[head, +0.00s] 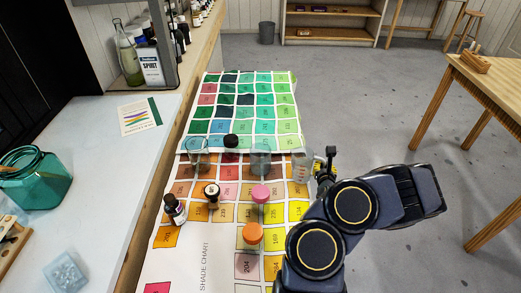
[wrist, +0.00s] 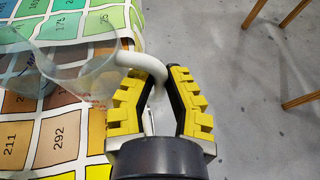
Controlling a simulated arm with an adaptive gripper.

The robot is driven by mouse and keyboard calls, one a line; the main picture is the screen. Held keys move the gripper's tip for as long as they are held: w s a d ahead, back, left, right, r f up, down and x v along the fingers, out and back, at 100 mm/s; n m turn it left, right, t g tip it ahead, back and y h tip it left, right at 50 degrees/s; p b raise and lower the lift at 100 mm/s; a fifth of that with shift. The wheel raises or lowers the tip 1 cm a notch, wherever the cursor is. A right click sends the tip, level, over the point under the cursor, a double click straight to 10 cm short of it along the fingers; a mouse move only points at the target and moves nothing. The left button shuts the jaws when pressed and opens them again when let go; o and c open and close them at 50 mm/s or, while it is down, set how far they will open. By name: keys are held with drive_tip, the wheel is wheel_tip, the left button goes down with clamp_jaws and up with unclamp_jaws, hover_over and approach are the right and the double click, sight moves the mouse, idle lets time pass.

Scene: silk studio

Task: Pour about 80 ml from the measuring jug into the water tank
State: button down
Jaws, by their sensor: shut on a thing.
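My gripper (head: 325,165) is shut on the white handle of the clear measuring jug (head: 302,168), at the right edge of the shade chart. In the wrist view the yellow-padded fingers (wrist: 158,78) stand either side of the handle, and the jug (wrist: 72,62) looks tilted, its body to the left. Whether it is lifted and how much liquid it holds, I cannot tell. Two clear glass vessels stand to its left, one nearer (head: 261,160) and one farther left (head: 197,154). Which of them, if either, is the water tank is not clear.
A dark-capped bottle (head: 231,143) stands between the glass vessels. Pink-capped (head: 260,194), orange-capped (head: 252,233), black-and-white-capped (head: 212,192) and dark (head: 175,210) bottles stand nearer on the shade chart (head: 215,255). A teal container (head: 40,188) sits on the white counter.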

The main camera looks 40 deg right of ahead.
sight(314, 158)
drive_tip(key=shift+w+a+r+n+g, duration=0.2)
drive_tip(key=shift+w+r+n+g, duration=0.2)
drive_tip(key=shift+w+r+g, duration=0.25)
drive_tip(key=shift+w+a+r+n+g+h+p, duration=0.3)
drive_tip(key=shift+w+a+r+n+g, duration=0.2)
drive_tip(key=shift+w+r+n, duration=0.35)
drive_tip(key=w+r, duration=0.1)
drive_tip(key=w+a+r+n, duration=0.1)
drive_tip(key=w+n+g, duration=0.1)
drive_tip(key=shift+w+a+r+h, duration=0.1)
drive_tip(key=shift+a+r+h, duration=0.15)
drive_tip(key=shift+r+h, duration=0.15)
drive_tip(key=shift+w+a+r+n+g+h+p, duration=0.15)
drive_tip(key=shift+w+r+n+g+p, duration=0.15)
drive_tip(key=shift+r+n+g+p, duration=0.15)
drive_tip(key=shift+w+a+r+n+g+h+p, duration=0.1)
drive_tip(key=shift+w+r+n+g+h+p, duration=0.15)
drive_tip(key=shift+r, duration=0.25)
drive_tip(key=shift+w+a+r+n, duration=0.1)
drive_tip(key=shift+w+r+n, duration=0.15)
drive_tip(key=shift+r+n, duration=0.25)
drive_tip(key=shift+w+a+r+n+g+p, duration=0.15)
drive_tip(key=shift+w+r+n+g+p, duration=0.2)
drive_tip(key=shift+w+r+g, duration=0.1)
drive_tip(key=shift+w+a+r+n+g+h+p, duration=0.3)
drive_tip(key=shift+w+r+n+g+h+p, duration=0.15)
drive_tip(key=shift+w+r+n+p, duration=0.35)
